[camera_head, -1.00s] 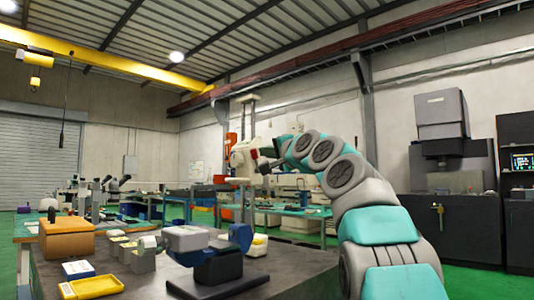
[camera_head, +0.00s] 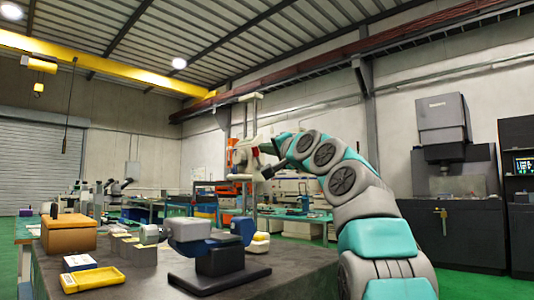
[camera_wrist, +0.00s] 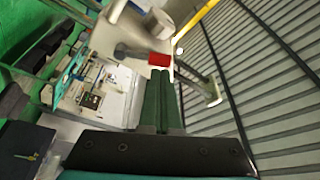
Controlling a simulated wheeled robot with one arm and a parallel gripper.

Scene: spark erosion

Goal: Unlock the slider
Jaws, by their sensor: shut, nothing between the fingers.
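My gripper (camera_wrist: 161,76) shows in the wrist view as two dark green fingers lying side by side, shut and empty. I cannot tell whether the fingertips touch the knob. In the head view, my arm reaches toward a white machine head (camera_head: 245,153) on a column; the fingertips are too small to make out. I cannot tell which part is the slider or whether it is locked.
A dark worktable (camera_head: 285,262) in front carries a brown box (camera_head: 68,235), a yellow tray (camera_head: 92,279) and a blue-and-grey device on a black stand (camera_head: 220,262). A dark machine (camera_head: 443,160) stands at the right. Green floor shows between the benches.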

